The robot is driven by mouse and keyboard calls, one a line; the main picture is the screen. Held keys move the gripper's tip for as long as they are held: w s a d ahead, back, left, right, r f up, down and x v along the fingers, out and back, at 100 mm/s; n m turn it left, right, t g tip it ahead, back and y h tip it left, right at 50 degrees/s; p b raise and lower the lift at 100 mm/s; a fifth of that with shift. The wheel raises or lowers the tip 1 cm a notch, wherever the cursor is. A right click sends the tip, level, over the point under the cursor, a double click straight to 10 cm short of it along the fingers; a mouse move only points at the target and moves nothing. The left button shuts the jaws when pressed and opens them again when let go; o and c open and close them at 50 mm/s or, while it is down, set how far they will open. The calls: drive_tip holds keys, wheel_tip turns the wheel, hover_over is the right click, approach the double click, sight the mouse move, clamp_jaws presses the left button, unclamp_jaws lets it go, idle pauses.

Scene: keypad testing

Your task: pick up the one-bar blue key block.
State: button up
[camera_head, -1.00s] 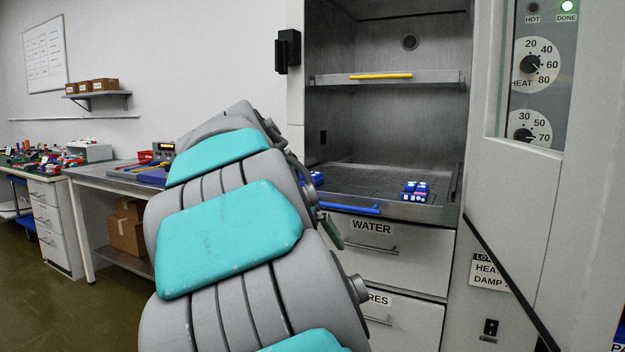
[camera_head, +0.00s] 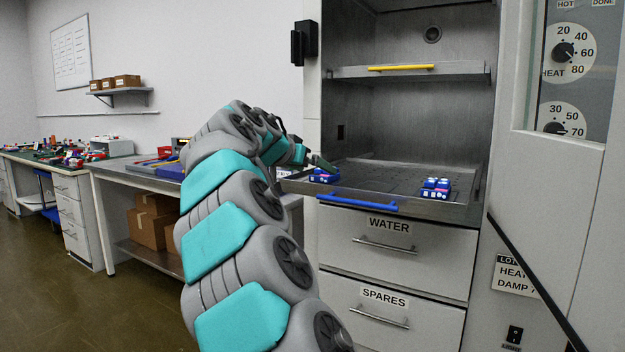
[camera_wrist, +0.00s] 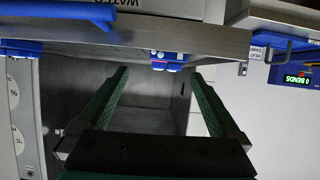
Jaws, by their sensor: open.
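Two blue key blocks sit on the pulled-out grey shelf tray (camera_head: 400,176). The left blue key block (camera_head: 324,175) is near the tray's front left; the right blue key block (camera_head: 436,188) stands further right. The bars are too small to count, so I cannot tell which has one. My gripper (camera_head: 318,163) is open and empty beside the left block, partly hidden by my wrist. In the upside-down wrist view, its green fingers (camera_wrist: 162,88) are spread, with a blue and red block (camera_wrist: 168,61) beyond and between them, apart from both.
A blue handle (camera_head: 357,202) runs along the tray's front, above the WATER drawer (camera_head: 387,241). A higher shelf with a yellow handle (camera_head: 400,68) hangs above. The cabinet wall and dial panel (camera_head: 570,90) stand right. A workbench (camera_head: 135,172) is left.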

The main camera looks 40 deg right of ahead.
sight(325, 174)
drive_tip(key=shift+w+d, duration=0.4)
drive_tip(key=shift+w, duration=0.3)
drive_tip(key=shift+r+p+x, duration=0.25)
drive_tip(key=shift+p+x, duration=0.05)
drive_tip(key=shift+x, duration=1.55)
drive_tip(key=shift+r+p+x, duration=0.2)
drive_tip(key=shift+p+x, duration=0.1)
drive_tip(key=shift+x, duration=1.55)
drive_tip(key=shift+w+d, duration=0.1)
drive_tip(key=shift+d, duration=0.05)
drive_tip(key=shift+c, duration=0.4)
drive_tip(key=c, duration=1.3)
drive_tip(key=shift+r, duration=0.1)
